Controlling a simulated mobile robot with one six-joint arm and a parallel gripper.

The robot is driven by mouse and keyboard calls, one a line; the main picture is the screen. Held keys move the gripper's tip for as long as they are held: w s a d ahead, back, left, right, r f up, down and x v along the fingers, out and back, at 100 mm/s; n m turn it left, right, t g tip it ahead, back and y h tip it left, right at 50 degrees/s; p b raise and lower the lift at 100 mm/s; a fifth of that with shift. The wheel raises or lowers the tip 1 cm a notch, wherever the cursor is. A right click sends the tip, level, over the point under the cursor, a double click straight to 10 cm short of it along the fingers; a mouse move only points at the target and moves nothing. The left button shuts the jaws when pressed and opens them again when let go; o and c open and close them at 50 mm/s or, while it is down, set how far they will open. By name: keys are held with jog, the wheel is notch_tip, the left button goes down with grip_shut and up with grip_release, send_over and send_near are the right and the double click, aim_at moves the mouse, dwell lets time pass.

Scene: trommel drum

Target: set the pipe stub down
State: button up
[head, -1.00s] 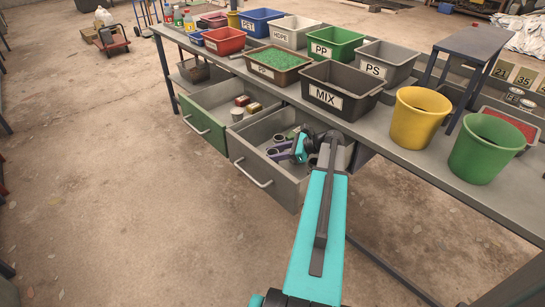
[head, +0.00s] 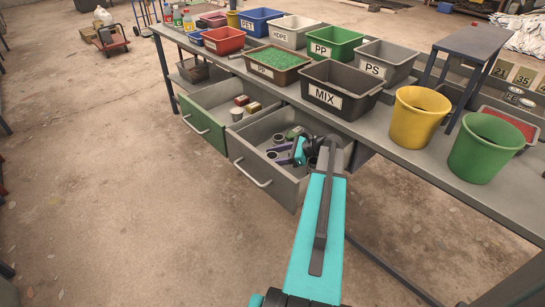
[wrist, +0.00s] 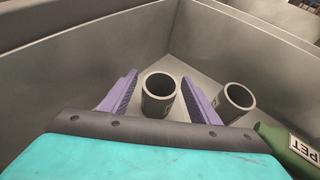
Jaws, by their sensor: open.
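My gripper (wrist: 160,76) is inside the right-hand grey drawer (head: 262,170), its purple fingers spread apart. A grey pipe stub (wrist: 158,99) stands upright on the drawer floor between the open fingers, with visible gaps on both sides in the wrist view. In the head view this stub (head: 272,155) shows by the fingertips. A second grey pipe stub (wrist: 234,101) stands just outside the right finger in the wrist view. The lower parts of both stubs are partly hidden.
Drawer walls are close around my gripper. The green-fronted drawer (head: 203,122) is open at left. The MIX bin (head: 340,92) stands on the bench (head: 385,131) above. Floor in front is clear.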

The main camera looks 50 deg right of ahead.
jog(key=shift+r, duration=0.1)
jog(key=shift+s+d+r, duration=0.1)
jog(key=shift+s+r, duration=0.05)
jog(key=shift+v, duration=3.55)
jog(key=shift+r, duration=0.1)
